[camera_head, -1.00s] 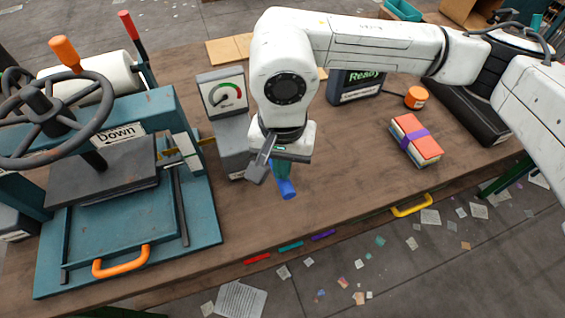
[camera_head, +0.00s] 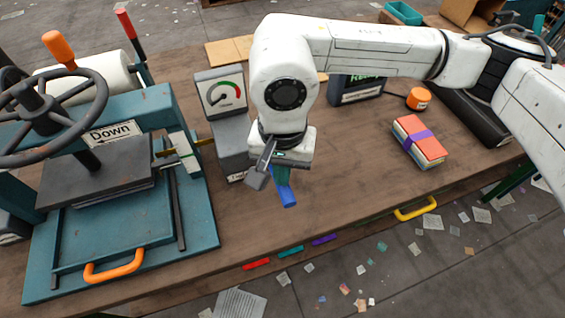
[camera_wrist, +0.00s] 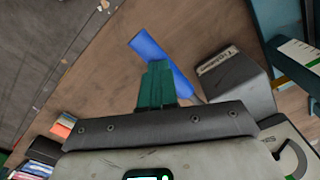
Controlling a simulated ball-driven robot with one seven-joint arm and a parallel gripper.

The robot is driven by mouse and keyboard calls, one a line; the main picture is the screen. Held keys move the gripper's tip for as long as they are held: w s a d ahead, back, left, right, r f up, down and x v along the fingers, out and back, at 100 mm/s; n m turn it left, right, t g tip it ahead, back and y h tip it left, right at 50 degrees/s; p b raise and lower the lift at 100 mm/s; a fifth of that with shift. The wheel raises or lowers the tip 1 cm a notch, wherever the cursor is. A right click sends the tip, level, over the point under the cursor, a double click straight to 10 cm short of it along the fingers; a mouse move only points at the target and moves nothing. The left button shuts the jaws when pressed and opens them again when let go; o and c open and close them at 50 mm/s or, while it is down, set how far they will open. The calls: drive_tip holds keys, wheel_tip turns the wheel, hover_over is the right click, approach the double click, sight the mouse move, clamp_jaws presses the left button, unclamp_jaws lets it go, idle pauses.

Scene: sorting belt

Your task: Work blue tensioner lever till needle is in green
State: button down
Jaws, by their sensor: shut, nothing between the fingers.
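The blue tensioner lever (camera_head: 287,197) sticks out toward the front from the grey tensioner box (camera_head: 233,146). My gripper (camera_head: 281,176) is shut, its teal fingers at the lever, and hides part of it from the head view. In the wrist view the closed fingers (camera_wrist: 157,84) overlap the blue lever (camera_wrist: 158,58); I cannot tell whether they touch. The gauge (camera_head: 223,94) stands behind the box, with a green arc on top and red at the right. Its dark needle seems to point low left, outside the green, but it is small.
A teal press (camera_head: 205,225) with a handwheel (camera_head: 92,118) and orange handle (camera_head: 113,267) stands at the left. A black "Ready" unit (camera_head: 355,90), an orange button (camera_head: 418,98) and a strapped bundle (camera_head: 419,141) are at the right. The tabletop between the lever and the bundle is clear.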

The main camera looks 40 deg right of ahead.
drive_tip(key=shift+f+b, duration=1.15)
drive_tip(key=shift+b, duration=0.1)
idle(0.6)
wheel_tip(320, 180, up, 14)
drive_tip(key=p, duration=0.5)
idle(0.6)
drive_tip(key=shift+f, duration=0.1)
idle(1.0)
